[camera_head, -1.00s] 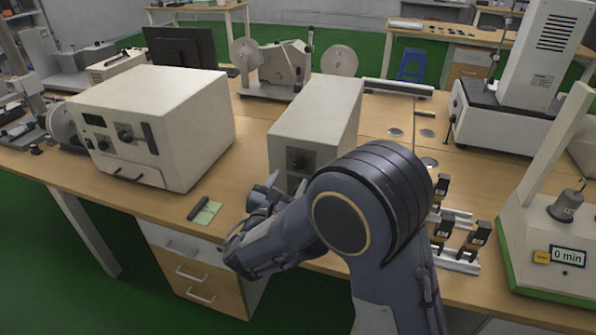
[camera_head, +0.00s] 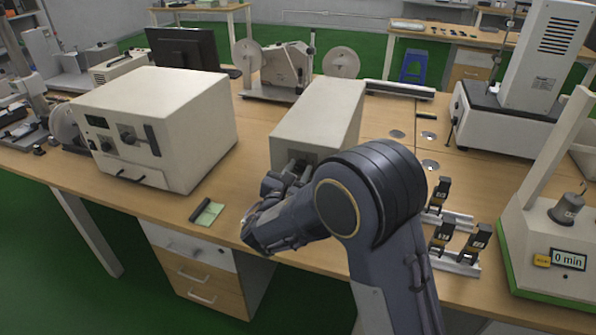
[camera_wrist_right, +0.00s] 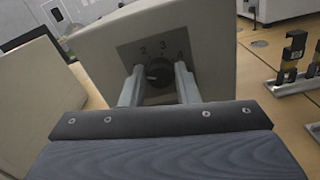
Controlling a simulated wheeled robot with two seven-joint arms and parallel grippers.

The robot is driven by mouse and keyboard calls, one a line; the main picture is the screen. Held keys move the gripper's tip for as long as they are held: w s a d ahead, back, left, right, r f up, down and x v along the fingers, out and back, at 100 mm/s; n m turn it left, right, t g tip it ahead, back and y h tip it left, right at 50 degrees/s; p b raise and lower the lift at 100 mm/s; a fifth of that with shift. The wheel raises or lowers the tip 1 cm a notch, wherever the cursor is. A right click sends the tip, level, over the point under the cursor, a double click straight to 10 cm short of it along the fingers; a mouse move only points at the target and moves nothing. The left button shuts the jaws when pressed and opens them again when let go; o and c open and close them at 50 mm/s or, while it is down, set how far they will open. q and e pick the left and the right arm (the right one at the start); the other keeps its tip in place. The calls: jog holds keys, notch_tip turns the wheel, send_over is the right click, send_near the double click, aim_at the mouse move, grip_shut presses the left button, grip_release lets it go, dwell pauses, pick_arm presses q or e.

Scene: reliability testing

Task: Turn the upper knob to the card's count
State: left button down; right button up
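The small beige box (camera_head: 318,112) stands mid-table with a dark dial on its front. In the right wrist view the round black knob (camera_wrist_right: 159,72) sits on a dark plate with the numbers 2, 3 and 4 readable around it. My right gripper (camera_wrist_right: 159,70) has its two fingers on either side of the knob, with a gap visible at each side. In the head view the right gripper (camera_head: 297,168) is at the box front and hides much of it. A green card (camera_head: 208,214) lies on the table's front edge; its marks are too small to read. My left gripper is out of view.
A larger beige instrument (camera_head: 165,120) with knobs and a handle stands to the left. Black clamps on rails (camera_head: 455,240) are right of my arm. A device with a "0 min" display (camera_head: 568,258) is at far right. A reel machine (camera_head: 288,68) stands behind.

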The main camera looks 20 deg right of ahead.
jog(key=shift+c, duration=0.6)
jog(key=shift+f+m+b, duration=0.2)
jog(key=shift+m+b, duration=0.2)
jog(key=shift+b, duration=0.4)
jog(key=m+b, duration=0.5)
jog(key=b, duration=0.3)
jog(key=m+b, duration=0.5)
jog(key=b, duration=0.3)
jog(key=m+b, duration=0.5)
jog(key=b, duration=0.3)
jog(key=shift+s+d+f+b, duration=0.1)
jog(key=shift+f+b, duration=0.2)
jog(key=shift+b, duration=0.05)
jog(key=shift+r+m+b, duration=0.2)
jog(key=shift+m+b, duration=0.9)
jog(key=shift+b, duration=0.15)
jog(key=o, duration=1)
jog(key=shift+c, duration=0.2)
jog(key=shift+r, duration=0.1)
